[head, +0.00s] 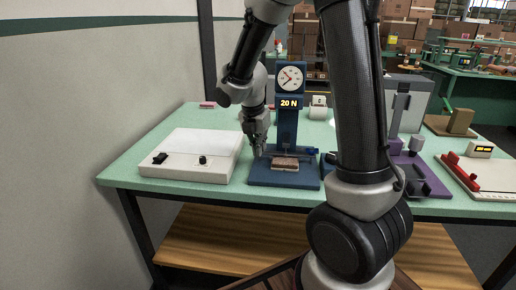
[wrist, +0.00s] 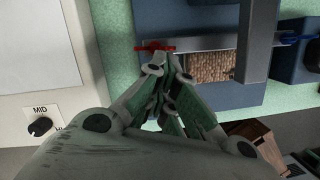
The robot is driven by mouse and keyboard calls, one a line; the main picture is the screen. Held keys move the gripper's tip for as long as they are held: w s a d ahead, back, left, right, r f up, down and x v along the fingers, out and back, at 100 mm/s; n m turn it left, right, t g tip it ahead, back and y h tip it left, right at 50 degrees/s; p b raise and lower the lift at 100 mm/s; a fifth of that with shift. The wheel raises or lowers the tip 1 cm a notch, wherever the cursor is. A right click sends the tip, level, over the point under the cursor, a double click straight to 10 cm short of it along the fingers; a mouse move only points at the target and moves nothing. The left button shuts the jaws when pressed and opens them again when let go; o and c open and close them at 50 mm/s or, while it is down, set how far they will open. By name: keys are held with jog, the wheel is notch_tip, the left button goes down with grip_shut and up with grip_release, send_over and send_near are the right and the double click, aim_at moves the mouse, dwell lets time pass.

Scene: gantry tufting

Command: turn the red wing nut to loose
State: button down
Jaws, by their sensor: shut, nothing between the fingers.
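The red wing nut (wrist: 143,48) shows in the wrist view at the left end of a grey clamp bar (wrist: 208,43). Its wings lie level across the picture. My gripper (wrist: 161,62) is shut and empty, its fingertips right at the nut's near side; I cannot tell whether they touch it. In the head view my gripper (head: 258,150) is over the left side of the blue test stand (head: 288,125), and the red nut cannot be made out there. A brown tufted sample (wrist: 212,67) lies under the bar.
A blue knob (wrist: 290,38) sits at the bar's right end. The stand carries a dial (head: 290,77) and a "20 N" display (head: 291,103). A white control box (head: 190,150) stands left. A purple device (head: 425,175) stands right, partly behind my arm.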

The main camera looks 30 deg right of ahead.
jog(key=shift+d, duration=0.3)
jog(key=shift+d+r, duration=0.2)
jog(key=shift+d, duration=0.05)
dwell(0.5)
jog(key=shift+w+a, duration=0.1)
